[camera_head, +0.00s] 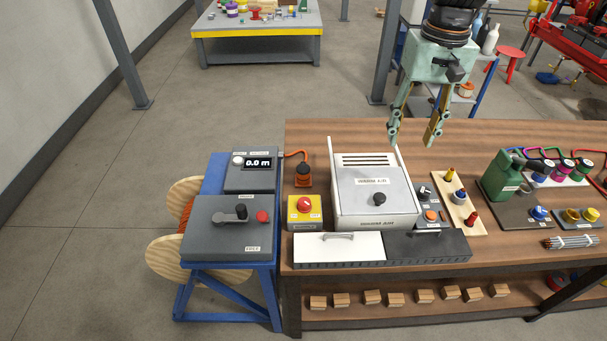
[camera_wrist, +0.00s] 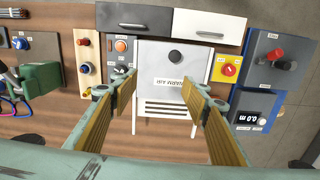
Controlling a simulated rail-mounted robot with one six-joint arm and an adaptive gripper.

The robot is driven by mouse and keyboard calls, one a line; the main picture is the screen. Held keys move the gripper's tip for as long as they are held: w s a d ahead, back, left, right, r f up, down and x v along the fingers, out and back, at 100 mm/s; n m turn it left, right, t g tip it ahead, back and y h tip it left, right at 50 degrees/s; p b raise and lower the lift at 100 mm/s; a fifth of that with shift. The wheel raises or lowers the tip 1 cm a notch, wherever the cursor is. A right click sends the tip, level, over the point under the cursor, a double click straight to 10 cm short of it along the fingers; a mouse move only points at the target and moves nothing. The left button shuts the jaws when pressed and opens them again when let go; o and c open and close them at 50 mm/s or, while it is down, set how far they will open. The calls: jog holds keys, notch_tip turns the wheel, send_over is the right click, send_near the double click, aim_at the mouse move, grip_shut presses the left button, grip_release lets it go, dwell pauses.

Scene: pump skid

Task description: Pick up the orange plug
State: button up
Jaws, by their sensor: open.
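A dark plug-like piece with orange parts (camera_head: 303,172) stands on the wooden bench, left of the white warm-air box and behind the yellow box with a red knob. An orange cable (camera_head: 295,153) runs to it from the grey display unit. My gripper (camera_head: 412,141) is open and empty. It hangs above the back of the bench, to the right of the plug and behind the warm-air box. In the wrist view my gripper's two fingers (camera_wrist: 160,84) are spread over the warm-air box. I cannot make out the plug there; the finger on the right covers that area.
The warm-air box (camera_head: 375,195) has raised side walls. The yellow box (camera_head: 305,211) and a blue-framed cable reel stand (camera_head: 228,230) lie to the left. The bench's back strip is mostly clear.

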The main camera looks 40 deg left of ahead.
jog(key=w+a+f+n+p, duration=0.1)
jog(key=a+f+n, duration=0.15)
jog(key=a, duration=0.55)
jog(key=a+f+n+p, duration=0.15)
jog(key=a+f, duration=0.25)
jog(key=a, duration=0.4)
jog(key=n+p, duration=0.3)
send_over(303, 168)
notch_tip(303, 168, down, 9)
jog(key=shift+s+f, duration=0.1)
jog(key=shift+f, duration=0.15)
notch_tip(303, 168, down, 7)
jog(key=shift+r+b, duration=0.2)
jog(key=shift+b, duration=0.1)
jog(key=shift+f, duration=0.85)
jog(key=shift+a+f, duration=0.1)
jog(key=shift+f, duration=2.5)
